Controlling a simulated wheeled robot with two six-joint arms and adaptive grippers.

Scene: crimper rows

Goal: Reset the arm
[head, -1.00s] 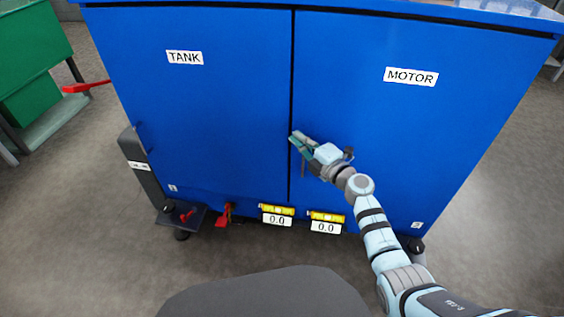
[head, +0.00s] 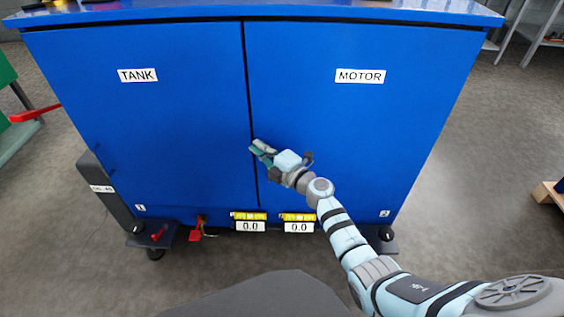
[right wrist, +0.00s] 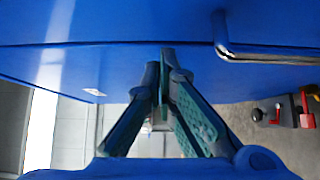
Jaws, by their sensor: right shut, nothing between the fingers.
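My right gripper (head: 258,148) is in front of the blue cabinet (head: 330,120), close to the gap between its TANK door (head: 150,130) and MOTOR door (head: 400,125). In the right wrist view its two green fingers (right wrist: 166,65) meet at the tips, with nothing held. Whether the gripper touches the cabinet I cannot tell. My right arm reaches in from the lower right. A metal handle (right wrist: 270,54) shows at the upper right of the right wrist view. Both doors look shut. My left gripper is not in view.
Two 0.0 displays (head: 250,226) sit under the doors. A red lever (head: 196,232) hangs beside them at the left. A dark grey box (head: 100,186) stands at the cabinet's left side. A wooden piece (head: 548,194) lies at the far right.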

